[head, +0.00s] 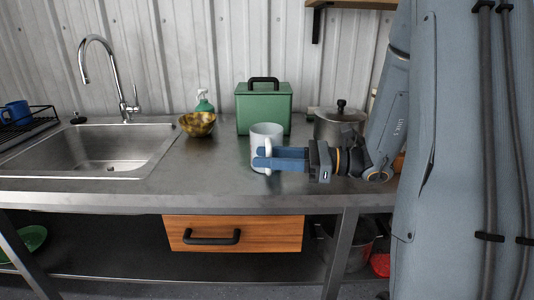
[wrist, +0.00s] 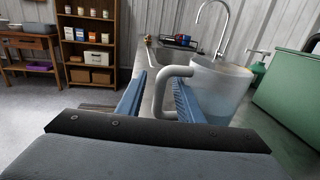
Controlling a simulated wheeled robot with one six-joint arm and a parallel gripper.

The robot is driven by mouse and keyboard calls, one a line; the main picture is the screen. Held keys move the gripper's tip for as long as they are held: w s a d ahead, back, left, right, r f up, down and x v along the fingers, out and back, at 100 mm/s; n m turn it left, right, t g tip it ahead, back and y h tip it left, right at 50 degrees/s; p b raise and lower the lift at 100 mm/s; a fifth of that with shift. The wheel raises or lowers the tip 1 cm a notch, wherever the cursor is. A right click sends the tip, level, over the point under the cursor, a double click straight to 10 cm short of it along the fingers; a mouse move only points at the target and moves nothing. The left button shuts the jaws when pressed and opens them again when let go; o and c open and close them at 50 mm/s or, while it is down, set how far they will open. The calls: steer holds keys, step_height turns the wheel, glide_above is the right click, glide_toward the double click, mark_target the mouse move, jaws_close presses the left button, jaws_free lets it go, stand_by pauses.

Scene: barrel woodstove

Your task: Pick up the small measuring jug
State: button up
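The small measuring jug (head: 267,132) is a pale, whitish jug standing upright on the steel counter, in front of the green box. Its handle faces the front in the head view. In the wrist view the jug (wrist: 222,88) is at the right, and its grey handle (wrist: 160,92) lies between my two blue fingers. My gripper (head: 258,158) reaches in from the right at handle height; it also shows in the wrist view (wrist: 160,84). The fingers are apart, with a visible gap on the left of the handle. I cannot tell whether the right finger touches it.
A green box (head: 264,108) with a black handle stands behind the jug. A lidded pot (head: 338,124) is at the right, close to my arm. The counter's front left of the jug is clear.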

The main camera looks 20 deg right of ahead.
jaws_close()
steer(key=shift+r, duration=0.1)
